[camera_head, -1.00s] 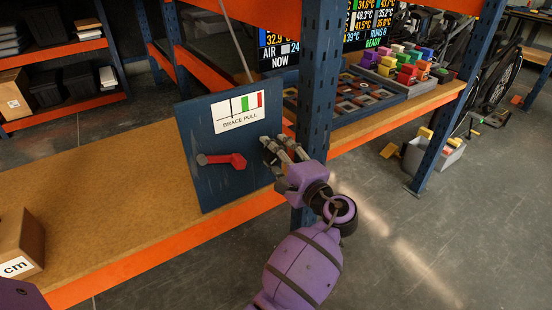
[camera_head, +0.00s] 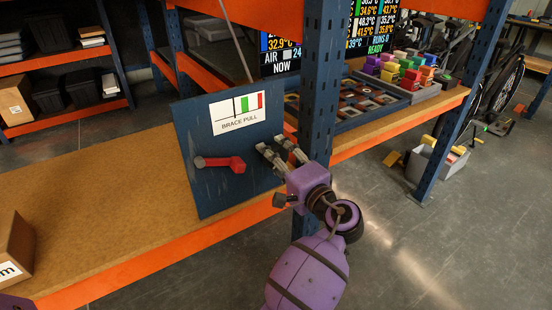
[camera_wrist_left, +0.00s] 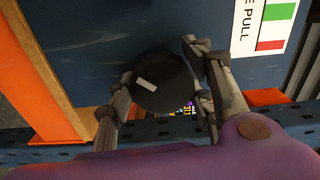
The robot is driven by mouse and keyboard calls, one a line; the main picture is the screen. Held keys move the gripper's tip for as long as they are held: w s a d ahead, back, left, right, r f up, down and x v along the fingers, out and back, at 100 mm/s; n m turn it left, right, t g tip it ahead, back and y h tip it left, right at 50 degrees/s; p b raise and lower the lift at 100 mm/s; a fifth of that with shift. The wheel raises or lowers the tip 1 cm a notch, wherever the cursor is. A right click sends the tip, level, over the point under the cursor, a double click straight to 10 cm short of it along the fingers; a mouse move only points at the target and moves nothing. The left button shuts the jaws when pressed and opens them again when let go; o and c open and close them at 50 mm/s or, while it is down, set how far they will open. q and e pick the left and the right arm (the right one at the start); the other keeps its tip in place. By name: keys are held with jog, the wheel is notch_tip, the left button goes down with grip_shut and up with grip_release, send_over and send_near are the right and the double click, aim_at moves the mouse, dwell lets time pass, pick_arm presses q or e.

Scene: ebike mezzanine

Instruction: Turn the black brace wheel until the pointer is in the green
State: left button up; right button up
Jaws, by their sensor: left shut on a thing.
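The blue panel (camera_head: 200,190) stands at the edge of the wooden bench. Its BRACE PULL gauge (camera_head: 238,112) has white, green and red parts, and a thin dark pointer (camera_head: 233,106) stands in the white, just left of the green. My left gripper (camera_head: 269,146) is at the panel's right side. In the left wrist view, its fingers are shut on the black brace wheel (camera_wrist_left: 168,88), one on each side. The wheel carries a pale mark. The gripper hides the wheel in the head view. My right gripper is not in view.
A red handle (camera_head: 225,163) sits on the panel left of the gripper. A blue post (camera_head: 318,95) stands close to its right. A cardboard box (camera_head: 14,245) is on the bench at left. Coloured blocks (camera_head: 408,66) and a parts tray lie behind.

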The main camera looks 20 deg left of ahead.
pick_arm(q)
jog(key=shift+f, duration=0.25)
jog(key=o, duration=1.1)
jog(key=shift+r, duration=0.1)
jog(key=shift+s+d, duration=0.2)
jog(key=shift+d, duration=0.1)
jog(key=v, duration=1.1)
jog(key=shift+s, duration=0.2)
